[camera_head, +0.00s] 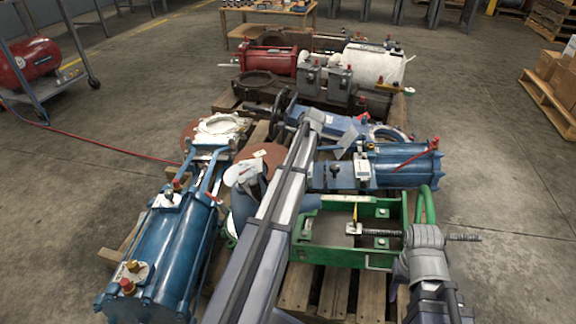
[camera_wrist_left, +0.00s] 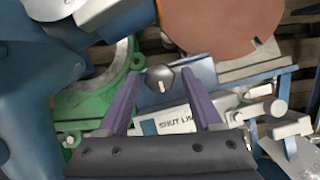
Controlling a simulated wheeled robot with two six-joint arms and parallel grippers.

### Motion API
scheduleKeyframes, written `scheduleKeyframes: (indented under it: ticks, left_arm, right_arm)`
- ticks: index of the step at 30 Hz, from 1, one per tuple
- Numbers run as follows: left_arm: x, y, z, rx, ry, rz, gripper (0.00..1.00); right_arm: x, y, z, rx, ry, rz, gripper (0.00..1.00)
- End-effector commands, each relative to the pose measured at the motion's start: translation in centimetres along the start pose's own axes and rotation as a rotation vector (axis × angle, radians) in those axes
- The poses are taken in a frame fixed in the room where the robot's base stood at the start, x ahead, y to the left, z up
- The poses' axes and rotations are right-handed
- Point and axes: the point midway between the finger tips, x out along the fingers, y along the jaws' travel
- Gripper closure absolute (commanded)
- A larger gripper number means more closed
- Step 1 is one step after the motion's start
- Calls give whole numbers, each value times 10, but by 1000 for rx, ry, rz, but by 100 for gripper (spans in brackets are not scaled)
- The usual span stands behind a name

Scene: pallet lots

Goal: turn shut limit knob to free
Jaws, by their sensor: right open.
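In the left wrist view, a small round grey knob (camera_wrist_left: 160,79) with a pale pointer mark shows between the fingertips of my left gripper (camera_wrist_left: 160,72). The purple fingers are apart, one on each side; I cannot tell whether they touch it. A white label (camera_wrist_left: 172,122) below reads "SHUT LI…", its end hidden by the right finger. In the head view I cannot make out the knob, and my long left arm covers that area. My right gripper (camera_head: 420,262) is by the green frame at lower right, its fingers hard to make out.
A green frame (camera_head: 335,255) with a threaded rod lies right of my left arm. A brown disc (camera_wrist_left: 225,25) and a green ring (camera_wrist_left: 95,98) crowd the left gripper.

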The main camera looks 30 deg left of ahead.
Motion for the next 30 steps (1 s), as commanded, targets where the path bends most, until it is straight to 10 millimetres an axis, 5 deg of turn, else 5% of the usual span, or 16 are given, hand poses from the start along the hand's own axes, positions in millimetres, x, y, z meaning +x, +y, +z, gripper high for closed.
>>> scheduleKeyframes:
  ticks: [17, 30]
  left_arm:
    - [0, 0, 0, 0, 0, 0, 100]
    - [0, -2, 0, -70, 2, 37, 100]
  right_arm:
    - [0, 0, 0, 0, 0, 0, 50]
    - [0, 0, 0, 0, 0, 0, 50]
